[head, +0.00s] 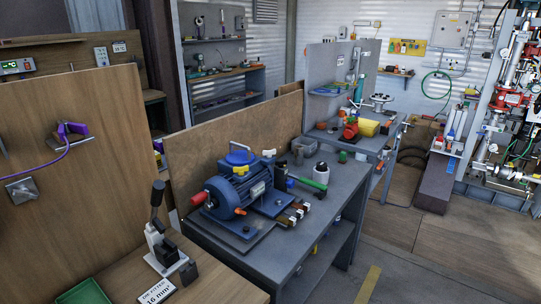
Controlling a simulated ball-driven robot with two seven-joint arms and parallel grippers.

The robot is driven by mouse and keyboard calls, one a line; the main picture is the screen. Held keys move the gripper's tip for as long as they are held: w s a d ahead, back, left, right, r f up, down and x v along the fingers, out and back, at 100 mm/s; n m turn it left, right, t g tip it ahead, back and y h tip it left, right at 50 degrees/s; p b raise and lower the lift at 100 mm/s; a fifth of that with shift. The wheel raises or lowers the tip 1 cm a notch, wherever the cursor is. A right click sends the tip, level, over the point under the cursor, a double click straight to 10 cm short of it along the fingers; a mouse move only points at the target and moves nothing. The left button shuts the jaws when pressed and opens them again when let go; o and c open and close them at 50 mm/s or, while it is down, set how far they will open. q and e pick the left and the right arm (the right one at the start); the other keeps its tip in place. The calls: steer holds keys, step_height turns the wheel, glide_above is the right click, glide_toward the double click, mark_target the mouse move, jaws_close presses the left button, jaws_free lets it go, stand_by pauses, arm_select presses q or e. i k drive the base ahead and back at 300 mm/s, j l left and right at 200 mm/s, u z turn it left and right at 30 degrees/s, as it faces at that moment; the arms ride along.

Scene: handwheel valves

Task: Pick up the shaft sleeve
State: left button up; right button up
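No part is labelled as the shaft sleeve, and I cannot tell for certain which one it is. A short pale grey cylinder (321,174) stands upright near the right edge of the middle workbench and looks like a sleeve. A blue electric motor (243,187) sits on the same bench, to the left of the cylinder. A red cylindrical part (200,198) is at the motor's left end. Neither of my grippers is in view.
The middle workbench (338,187) also holds a green-handled tool (308,184), a clear container (304,146) and a small dark green cup (342,156). A wooden table (215,276) with a lever device (162,246) is in front. Floor (410,250) to the right is open.

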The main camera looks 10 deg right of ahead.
mark_target(299, 150)
steer(key=i+l+u, duration=0.15)
steer(key=l, duration=0.15)
steer(key=i+l+u, duration=0.2)
steer(key=l, duration=0.15)
steer(key=l+u, duration=0.15)
steer(key=l, duration=0.15)
steer(key=i+l+u, duration=0.2)
steer(key=l, duration=0.15)
steer(key=k, duration=0.05)
